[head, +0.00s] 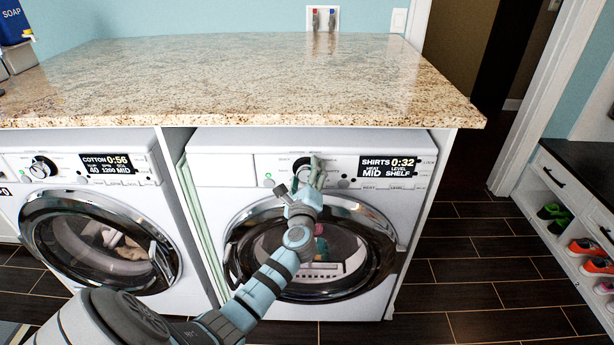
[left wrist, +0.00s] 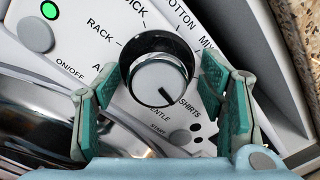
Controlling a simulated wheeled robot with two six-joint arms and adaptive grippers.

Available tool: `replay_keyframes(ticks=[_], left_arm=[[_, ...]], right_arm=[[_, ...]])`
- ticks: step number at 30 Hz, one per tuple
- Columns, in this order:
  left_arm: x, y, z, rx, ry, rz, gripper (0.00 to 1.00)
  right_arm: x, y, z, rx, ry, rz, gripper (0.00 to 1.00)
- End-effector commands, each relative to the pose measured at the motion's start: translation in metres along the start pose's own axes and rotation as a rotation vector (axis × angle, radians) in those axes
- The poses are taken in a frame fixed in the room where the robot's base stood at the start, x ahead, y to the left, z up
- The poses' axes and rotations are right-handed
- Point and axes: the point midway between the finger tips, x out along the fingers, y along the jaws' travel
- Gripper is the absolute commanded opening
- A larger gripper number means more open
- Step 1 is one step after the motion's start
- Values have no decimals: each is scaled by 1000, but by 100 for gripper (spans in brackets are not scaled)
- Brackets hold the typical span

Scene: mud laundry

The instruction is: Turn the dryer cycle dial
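The dryer (head: 210,215) is the right-hand white machine under the counter. Its display (head: 388,166) reads SHIRTS 0:32, MID and SHELF. The cycle dial (left wrist: 158,80) is a round silver-white knob with a black surround, and its dark pointer line points down-right to SHIRTS. In the head view my gripper mostly hides the dial. My left gripper (head: 307,176) is at the dryer's control panel. In the left wrist view its teal-padded fingers (left wrist: 160,84) are apart, one on each side of the dial, with no clear contact seen. My right gripper is not in view.
A granite counter (head: 240,75) overhangs both machines. The washer (head: 185,275) on the left shows COTTON 0:56. In the left wrist view a power button (left wrist: 36,36) with a green light is left of the dial, and START is below it. A shoe shelf (head: 560,190) stands far right.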

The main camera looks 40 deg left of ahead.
Motion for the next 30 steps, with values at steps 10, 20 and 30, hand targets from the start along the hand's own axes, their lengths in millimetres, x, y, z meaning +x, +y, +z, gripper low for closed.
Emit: replay_keyframes(ticks=[10,20,30], left_arm=[[-22,2,-2,-1,3,3,64],[-106,1,-2,-2,4,4,64],[-119,0,-1,0,1,2,64]], right_arm=[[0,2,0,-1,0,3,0],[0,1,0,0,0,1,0],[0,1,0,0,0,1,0]])
